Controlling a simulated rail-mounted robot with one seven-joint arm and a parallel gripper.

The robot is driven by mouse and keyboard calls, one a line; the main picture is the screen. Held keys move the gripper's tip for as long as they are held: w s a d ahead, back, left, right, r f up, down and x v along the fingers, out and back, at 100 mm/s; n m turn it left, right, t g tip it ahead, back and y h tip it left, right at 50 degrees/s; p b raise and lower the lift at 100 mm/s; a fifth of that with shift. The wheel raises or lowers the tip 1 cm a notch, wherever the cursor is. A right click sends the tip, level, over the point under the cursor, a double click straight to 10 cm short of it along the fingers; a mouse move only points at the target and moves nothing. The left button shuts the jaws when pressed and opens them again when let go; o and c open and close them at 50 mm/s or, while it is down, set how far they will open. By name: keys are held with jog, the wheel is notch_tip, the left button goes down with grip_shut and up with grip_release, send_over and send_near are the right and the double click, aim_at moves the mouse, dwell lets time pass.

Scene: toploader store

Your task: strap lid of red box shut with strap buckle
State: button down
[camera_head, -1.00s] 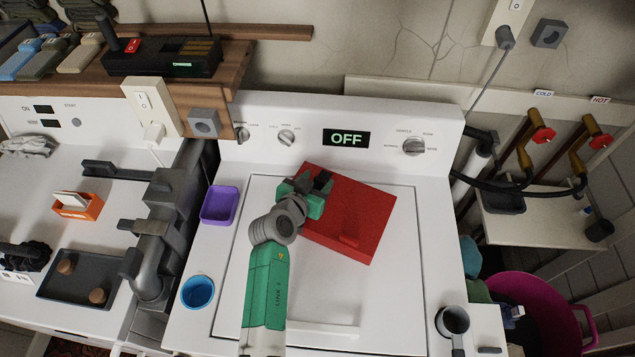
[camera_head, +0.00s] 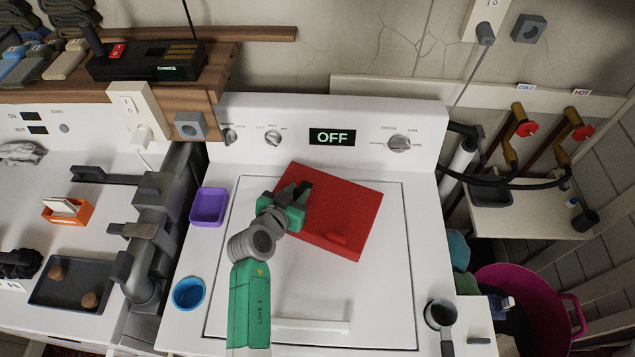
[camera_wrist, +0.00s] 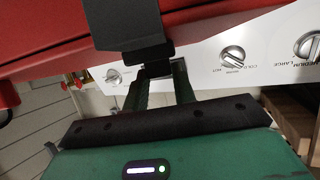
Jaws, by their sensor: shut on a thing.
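The red box (camera_head: 345,215) lies turned at an angle on the white washer top, with its lid down. My gripper (camera_head: 299,195) is at the box's left side in the head view. In the wrist view a wide black strap (camera_wrist: 122,22) hangs over the edge of the red box (camera_wrist: 40,40), ending in a dark buckle piece (camera_wrist: 148,56). My gripper (camera_wrist: 158,74) is shut on this strap end, just below the box edge. Whether the buckle is fastened cannot be told. A small red raised part (camera_head: 336,239) shows near the box's front side.
A purple tray (camera_head: 208,207) and a blue cup (camera_head: 188,293) stand left of the box. A grey cup (camera_head: 439,314) stands at the front right. The control panel (camera_head: 330,137) rises behind. The washer lid (camera_head: 390,280) is clear in front and at right.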

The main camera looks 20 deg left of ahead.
jog(key=shift+s+d, duration=0.1)
jog(key=c, duration=1.1)
grip_release()
jog(key=v, duration=0.7)
jog(key=shift+s+r+p, duration=0.2)
jog(key=shift+s+p, duration=0.15)
